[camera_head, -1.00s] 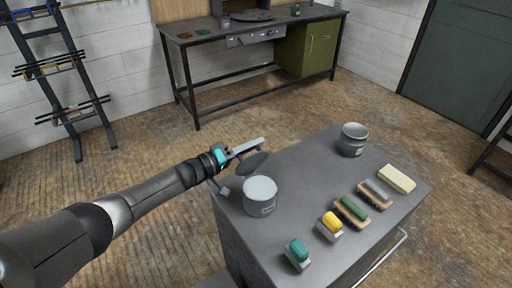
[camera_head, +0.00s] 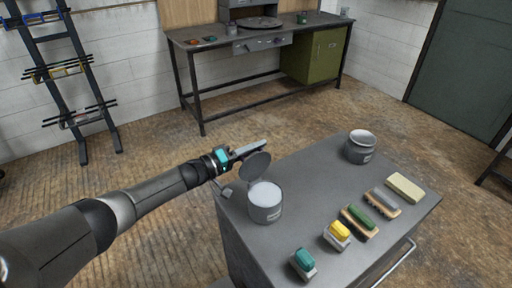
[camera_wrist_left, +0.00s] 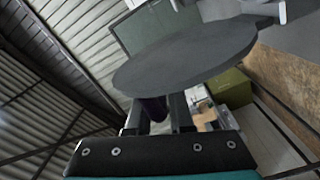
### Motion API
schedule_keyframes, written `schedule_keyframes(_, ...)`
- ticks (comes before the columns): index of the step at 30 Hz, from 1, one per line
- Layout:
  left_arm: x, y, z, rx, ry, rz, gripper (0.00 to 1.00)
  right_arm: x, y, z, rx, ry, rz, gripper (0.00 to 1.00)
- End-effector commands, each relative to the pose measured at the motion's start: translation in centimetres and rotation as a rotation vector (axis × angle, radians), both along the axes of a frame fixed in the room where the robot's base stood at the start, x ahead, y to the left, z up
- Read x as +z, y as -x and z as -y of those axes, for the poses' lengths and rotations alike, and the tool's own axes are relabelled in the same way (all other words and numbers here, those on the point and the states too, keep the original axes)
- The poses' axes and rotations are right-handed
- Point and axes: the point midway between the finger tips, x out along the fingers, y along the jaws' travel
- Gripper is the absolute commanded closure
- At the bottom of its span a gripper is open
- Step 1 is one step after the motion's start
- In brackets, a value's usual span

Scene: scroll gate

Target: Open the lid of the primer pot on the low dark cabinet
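The primer pot (camera_head: 265,211), a grey can with a label, stands at the far left corner of the low dark cabinet (camera_head: 300,186). Its pale inside shows from above. Its round dark lid (camera_head: 256,166) is tilted up at the pot's far side. In the left wrist view the lid (camera_wrist_left: 185,55) fills the upper middle as a broad grey disc. My left gripper (camera_head: 250,151) is beside and behind the lid, very close to it; I cannot tell whether they touch. The lid partly hides the fingers in the wrist view, so their opening is unclear. My right gripper is not in view.
An open grey pot (camera_head: 361,148) stands at the cabinet's far right. A teal-topped block (camera_head: 303,262), a yellow-topped block (camera_head: 338,233), brushes (camera_head: 360,219) and a cream block (camera_head: 405,187) line the near side. A workbench (camera_head: 262,40) stands behind, across open floor.

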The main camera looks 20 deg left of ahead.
Motion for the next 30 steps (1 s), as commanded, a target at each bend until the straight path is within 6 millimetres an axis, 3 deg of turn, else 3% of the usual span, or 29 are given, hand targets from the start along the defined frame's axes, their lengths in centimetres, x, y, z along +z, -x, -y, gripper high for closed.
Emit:
schedule_keyframes(7,-0.3,0.1,0.0,0.000,-0.003,-0.006,0.55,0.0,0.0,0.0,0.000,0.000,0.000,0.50)
schedule_keyframes(17,-0.2,0.5,-0.3,0.001,-0.002,-0.004,0.55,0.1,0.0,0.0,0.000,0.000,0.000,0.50)
schedule_keyframes(23,-0.2,2.9,-2.2,0.001,-0.003,-0.008,0.55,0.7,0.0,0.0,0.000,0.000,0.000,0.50)
schedule_keyframes(30,-0.3,7.2,-5.5,0.000,-0.005,-0.008,0.55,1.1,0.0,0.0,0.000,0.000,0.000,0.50)
